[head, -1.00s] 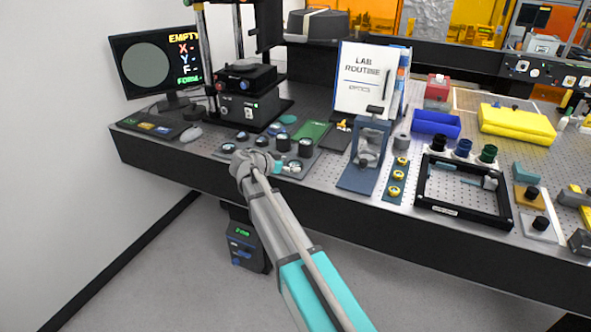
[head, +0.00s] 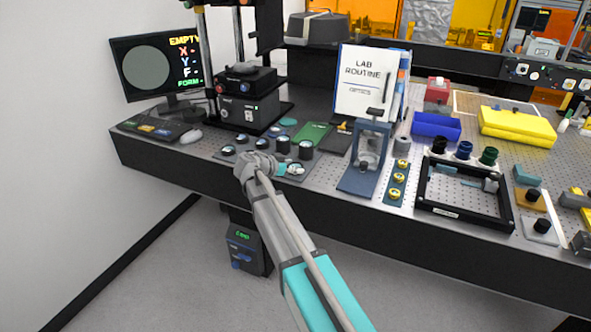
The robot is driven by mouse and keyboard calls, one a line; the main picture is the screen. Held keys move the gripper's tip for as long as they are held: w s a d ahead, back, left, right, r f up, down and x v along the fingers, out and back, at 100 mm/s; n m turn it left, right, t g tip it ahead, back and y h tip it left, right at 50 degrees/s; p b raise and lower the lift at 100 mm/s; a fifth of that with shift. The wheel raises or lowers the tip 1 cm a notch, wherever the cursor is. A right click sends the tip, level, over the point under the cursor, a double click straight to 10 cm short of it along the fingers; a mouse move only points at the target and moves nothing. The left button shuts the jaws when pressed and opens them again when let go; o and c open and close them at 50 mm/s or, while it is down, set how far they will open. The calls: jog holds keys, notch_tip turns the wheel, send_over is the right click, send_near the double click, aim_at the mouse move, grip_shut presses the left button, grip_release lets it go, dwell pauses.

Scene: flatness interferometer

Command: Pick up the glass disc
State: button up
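Several small dark round pieces with pale, glassy tops stand on a grey mat (head: 222,157) at the front left of the bench. One is at the left end (head: 228,150) and a taller one is at the right (head: 306,148). I cannot tell which of them is the glass disc. My gripper (head: 291,169) is low over the front of the mat, close in front of these pieces. Its fingers are small and partly hidden by my wrist, so I cannot see whether they are open or hold anything.
Behind the mat stands a black instrument (head: 248,108) with posts. A monitor (head: 157,65) reading "EMPTY" is at the left. A blue stand (head: 357,182) and a strip with yellow rings (head: 396,182) are to the right, then a black frame (head: 463,214). A green board (head: 312,134) lies behind.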

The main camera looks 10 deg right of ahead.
jog(key=c, duration=0.4)
jog(key=shift+o, duration=0.2)
jog(key=shift+r, duration=0.2)
notch_tip(320, 180, up, 2)
jog(key=shift+r+p, duration=0.1)
jog(key=shift+p, duration=1.15)
jog(key=s+a+r+p, duration=0.1)
jog(key=s+r+p, duration=0.3)
jog(key=r+p, duration=0.2)
jog(key=shift+s+r+p, duration=0.3)
jog(key=shift+s+p, duration=0.05)
jog(key=s+a+r+p, duration=0.2)
jog(key=s+r+p, duration=0.1)
jog(key=s, duration=0.6)
jog(key=shift+a+r+p, duration=0.15)
jog(key=shift+r+p, duration=0.25)
jog(key=shift+p, duration=0.05)
